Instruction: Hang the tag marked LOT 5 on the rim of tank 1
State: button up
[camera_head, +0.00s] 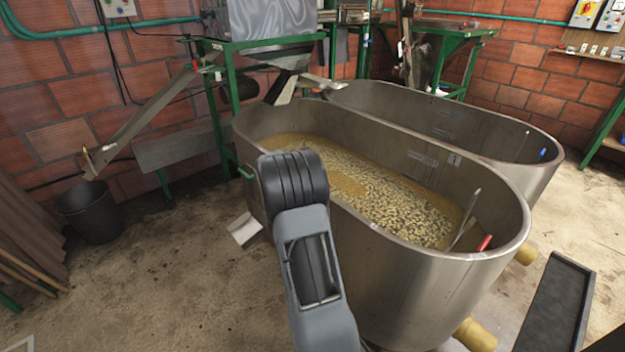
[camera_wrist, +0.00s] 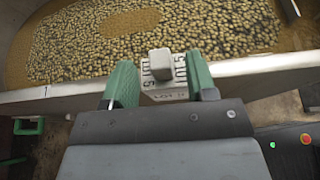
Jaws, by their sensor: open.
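The tank with the mark 1 on its rim (camera_wrist: 45,92) holds water and floating beans; in the head view it is the nearer steel tank (camera_head: 440,285). My gripper (camera_wrist: 159,66) is at its near rim, with its green fingers open on either side of the pale tag (camera_wrist: 166,92). The tag reads LOT 5 and has a grey block on top. It sits at the rim line between the fingers. I cannot tell whether it rests on the rim or whether a finger touches it. In the head view, my arm hides the gripper and tag.
A second steel tank (camera_head: 510,135) stands behind the first. A black bucket (camera_head: 92,212) is at the left on the floor. A dark trough (camera_head: 556,305) and yellow pipe ends (camera_head: 475,334) are at the right.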

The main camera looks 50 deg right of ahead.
jog(key=s+v, duration=0.1)
jog(key=v, duration=1.2)
jog(key=shift+w+a+p, duration=0.4)
jog(key=shift+w, duration=0.1)
jog(key=shift+r, duration=0.15)
